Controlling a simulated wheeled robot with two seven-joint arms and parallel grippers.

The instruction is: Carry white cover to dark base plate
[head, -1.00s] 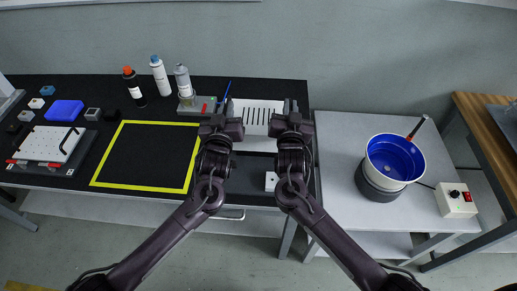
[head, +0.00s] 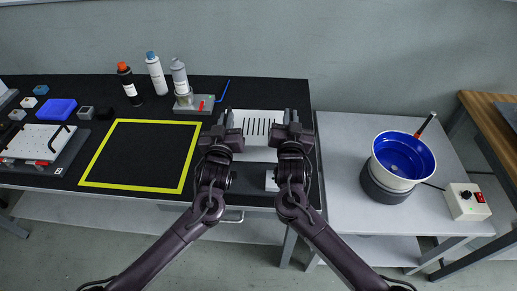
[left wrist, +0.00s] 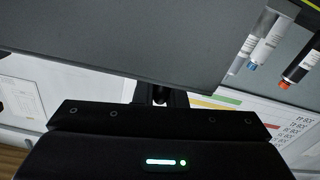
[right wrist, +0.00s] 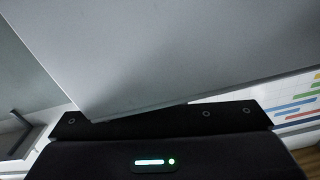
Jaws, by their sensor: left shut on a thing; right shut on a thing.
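The white cover (head: 262,118), a pale box shape with a row of dark slots on top, is held between both my grippers. My left gripper (head: 228,132) is shut on its left edge. My right gripper (head: 286,131) is shut on its right edge. A broad grey surface, likely the cover, fills much of the left wrist view (left wrist: 110,40) and the right wrist view (right wrist: 180,50). The fingertips are hidden in both wrist views. At the far left of the table, a dark plate (head: 76,158) carries a white perforated block with black handles.
A yellow square outline (head: 130,187) marks clear black table left of my grippers. Several bottles (head: 156,72) and a small grey stand (head: 197,104) are behind it. A small white block (head: 271,183) lies near the front edge. A blue-lined bowl (head: 402,155) stands on the right table.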

